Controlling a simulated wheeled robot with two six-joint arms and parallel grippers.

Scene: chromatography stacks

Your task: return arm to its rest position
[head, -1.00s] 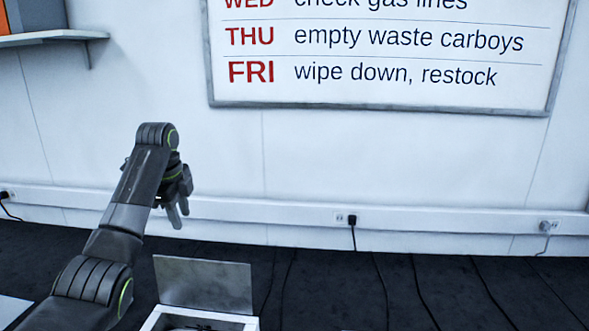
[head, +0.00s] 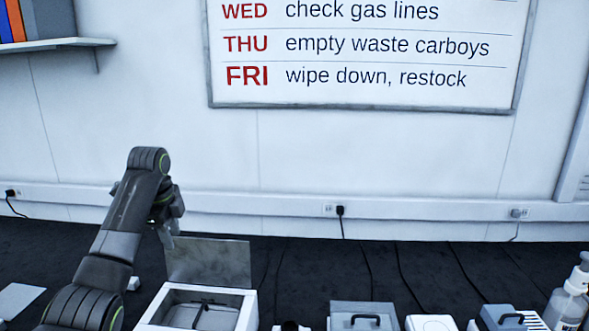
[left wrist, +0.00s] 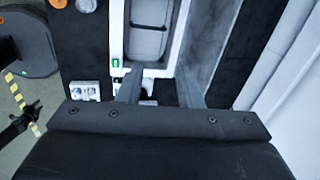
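My left arm comes in from the lower left of the head view, bent up at the elbow and down at the wrist. My left gripper (head: 168,238) points down beside the top left corner of an open box's raised lid (head: 215,263). In the left wrist view the two fingers of my left gripper (left wrist: 158,88) stand apart with nothing held between them. The white open box (head: 247,312) lies below and beyond them, with a grey padded case (left wrist: 150,38) inside. My right arm cannot be made out in the head view.
On the dark bench (head: 310,265) stand a grey box with a handle (head: 362,317), a white item (head: 430,324), another handled box (head: 508,318) and a pump bottle (head: 570,300). Cables run to the wall. A shelf (head: 60,44) juts out at upper left.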

